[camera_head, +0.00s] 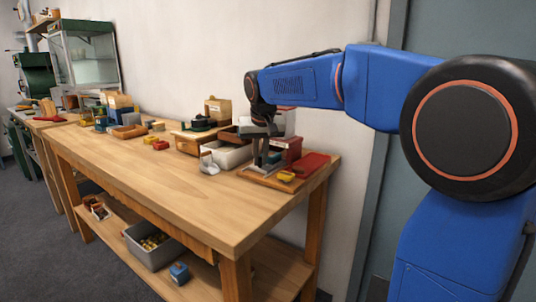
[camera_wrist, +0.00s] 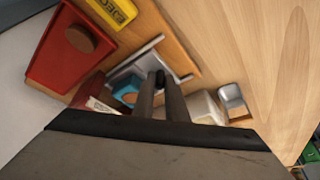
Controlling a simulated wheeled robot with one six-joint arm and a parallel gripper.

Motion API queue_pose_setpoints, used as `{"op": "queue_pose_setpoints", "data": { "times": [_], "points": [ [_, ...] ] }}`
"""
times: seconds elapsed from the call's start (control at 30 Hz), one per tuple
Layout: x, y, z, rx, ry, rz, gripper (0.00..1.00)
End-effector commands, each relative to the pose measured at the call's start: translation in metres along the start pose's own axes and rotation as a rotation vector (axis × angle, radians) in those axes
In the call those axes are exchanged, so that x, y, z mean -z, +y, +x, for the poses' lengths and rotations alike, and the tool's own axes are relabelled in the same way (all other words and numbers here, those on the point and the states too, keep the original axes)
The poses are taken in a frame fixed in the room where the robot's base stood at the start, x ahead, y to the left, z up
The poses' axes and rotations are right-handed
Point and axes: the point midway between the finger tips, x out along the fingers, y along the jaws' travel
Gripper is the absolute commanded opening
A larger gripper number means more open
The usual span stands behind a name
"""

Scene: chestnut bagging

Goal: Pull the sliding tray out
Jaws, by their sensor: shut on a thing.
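My gripper (camera_wrist: 163,82) points down over the wooden base board (camera_wrist: 176,50) at the right end of the bench. Its two fingers are close together on a small dark knob (camera_wrist: 161,76) at the edge of a grey sliding tray (camera_wrist: 137,66). A blue piece (camera_wrist: 126,84) with a brown round top lies at this tray, partly hidden by the fingers. In the head view my gripper (camera_head: 264,163) stands over the same board (camera_head: 262,181), and the tray is too small to make out. How far the tray is out cannot be told.
A red tray (camera_wrist: 60,62) and a yellow block (camera_wrist: 112,10) lie on the board beside my gripper. A white bin (camera_head: 228,155) and a small metal scoop (camera_head: 208,164) stand to its left. The front of the bench (camera_head: 190,205) is clear.

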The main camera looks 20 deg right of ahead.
Motion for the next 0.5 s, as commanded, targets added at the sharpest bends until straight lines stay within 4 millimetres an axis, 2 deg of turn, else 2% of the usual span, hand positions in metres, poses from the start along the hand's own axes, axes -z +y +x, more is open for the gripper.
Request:
{"op": "queue_pose_setpoints", "data": {
  "times": [0.03,0.2,0.5],
  "points": [
    [-0.007,-0.009,-0.004,0.002,0.002,-0.004,0.00],
    [-0.024,-0.026,-0.010,0.002,0.002,-0.002,0.00],
    [-0.031,-0.034,-0.013,0.001,0.001,0.000,0.00]
  ]
}}
